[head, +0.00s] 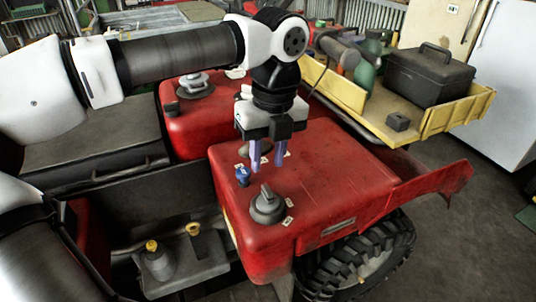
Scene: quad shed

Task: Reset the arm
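My gripper (267,164) hangs from my arm, pointing down over the red body (330,180) of the quad in the head view. Its two bluish fingers are apart, and I see nothing held between them. A grey round cap with a handle-like ridge (268,205) sits on the red surface just below the gripper in the picture. A small blue knob (242,175) is to the left of the fingers. Whether the fingertips touch the surface is hard to tell. A rounded grey piece behind the fingers is partly hidden by them.
A yellow tray (455,115) at the back right carries a black toolbox (430,75), green bottles and a small dark block (398,121). A second grey fitting (195,85) is on the red body further back. A black tyre (365,262) is at the front. Open floor lies at right.

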